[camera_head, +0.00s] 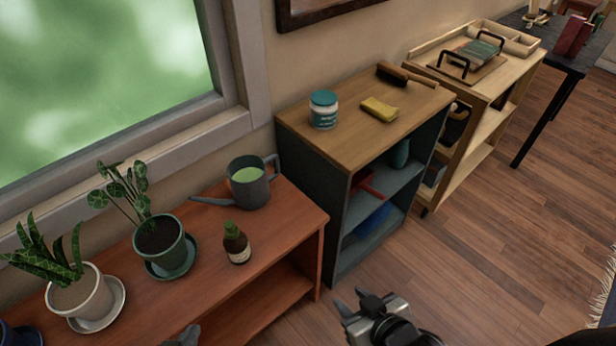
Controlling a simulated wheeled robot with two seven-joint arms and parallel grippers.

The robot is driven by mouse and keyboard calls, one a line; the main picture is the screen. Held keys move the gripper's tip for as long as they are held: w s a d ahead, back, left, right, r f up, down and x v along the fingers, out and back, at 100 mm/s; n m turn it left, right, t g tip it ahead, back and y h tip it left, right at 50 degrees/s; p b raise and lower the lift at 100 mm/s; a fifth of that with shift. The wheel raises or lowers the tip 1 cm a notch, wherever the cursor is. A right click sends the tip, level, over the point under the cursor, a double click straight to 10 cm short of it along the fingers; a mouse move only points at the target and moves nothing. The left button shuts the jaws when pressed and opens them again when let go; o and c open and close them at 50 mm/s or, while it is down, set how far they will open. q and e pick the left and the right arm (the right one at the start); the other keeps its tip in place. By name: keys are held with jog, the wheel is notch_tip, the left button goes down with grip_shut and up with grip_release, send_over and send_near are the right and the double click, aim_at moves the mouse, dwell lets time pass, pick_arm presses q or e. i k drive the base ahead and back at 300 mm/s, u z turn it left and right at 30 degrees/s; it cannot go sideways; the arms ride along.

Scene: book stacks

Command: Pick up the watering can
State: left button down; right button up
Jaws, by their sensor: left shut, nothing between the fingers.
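The watering can (251,188) is dark grey with green inside. It stands upright on the reddish-brown low shelf (285,218) under the window, spout to the left and handle to the right. My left gripper (184,337) shows only as a grey tip at the bottom edge, shut and empty, well below the can in the picture. My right gripper (355,301) is at the bottom right of centre, over the floor in the picture. Its two fingertips are apart with nothing between them. Neither gripper touches the can.
A plant in a green pot (163,248) and one in a white pot (80,294) stand to the left. A taller cabinet (345,150) with a teal jar (323,110) and yellow sponge (379,108) stands right.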

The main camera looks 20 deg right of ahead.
aim_at(249, 180)
jog(key=k, duration=0.5)
jog(key=z, duration=1.4)
jog(key=i, duration=1)
jog(key=u, duration=2.35)
jog(key=i, duration=0.5)
jog(key=u, duration=0.05)
